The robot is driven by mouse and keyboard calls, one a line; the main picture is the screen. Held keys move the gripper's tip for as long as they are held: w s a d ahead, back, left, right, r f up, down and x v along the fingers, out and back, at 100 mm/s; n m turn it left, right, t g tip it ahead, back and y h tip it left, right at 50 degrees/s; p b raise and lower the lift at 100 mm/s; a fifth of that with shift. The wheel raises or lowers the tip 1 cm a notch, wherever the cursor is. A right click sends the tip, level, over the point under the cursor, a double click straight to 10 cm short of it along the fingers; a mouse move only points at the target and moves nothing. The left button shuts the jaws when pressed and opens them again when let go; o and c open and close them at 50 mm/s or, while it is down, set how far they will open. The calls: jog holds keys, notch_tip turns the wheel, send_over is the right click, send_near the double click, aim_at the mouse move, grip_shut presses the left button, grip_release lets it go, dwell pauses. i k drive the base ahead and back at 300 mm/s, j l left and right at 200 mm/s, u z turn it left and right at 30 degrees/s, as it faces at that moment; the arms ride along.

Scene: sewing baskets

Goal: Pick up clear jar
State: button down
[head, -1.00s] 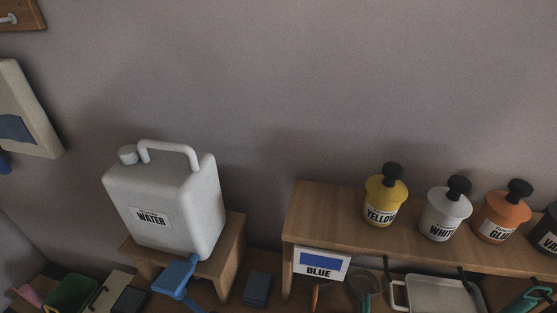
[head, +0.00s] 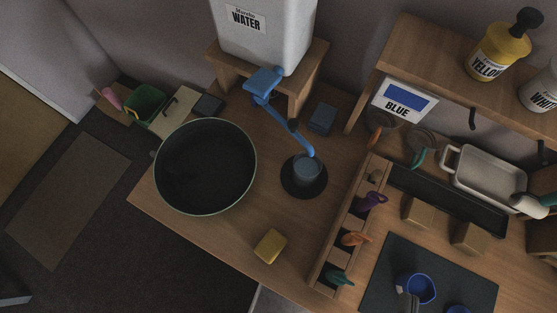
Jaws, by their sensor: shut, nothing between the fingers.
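A small, see-through bluish jar (head: 307,170) stands on a round black pad (head: 303,188) on the wooden worktop. It looks like the clear jar. The end of a blue spout (head: 293,128) hangs just above its rim, and the spout comes from a blue tap (head: 262,82) below the white WATER container (head: 262,30). The jar's contents are too dark to tell. I cannot make out my gripper in the head view.
A large dark basin (head: 205,165) is left of the jar. A yellow sponge (head: 270,246) lies in front, and a wooden rack (head: 345,240) with coloured handles stands to the right. Blue cups (head: 416,288) sit on a dark mat. The shelf (head: 450,62) overhangs at the back right.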

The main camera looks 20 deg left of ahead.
aim_at(305, 169)
jog(key=k+j+u, duration=0.15)
jog(key=j, duration=0.15)
jog(key=k+j+u, duration=0.1)
jog(key=j, duration=0.25)
jog(key=k+u, duration=0.1)
jog(key=k, duration=0.75)
jog(key=i+l, duration=0.25)
jog(key=i, duration=0.2)
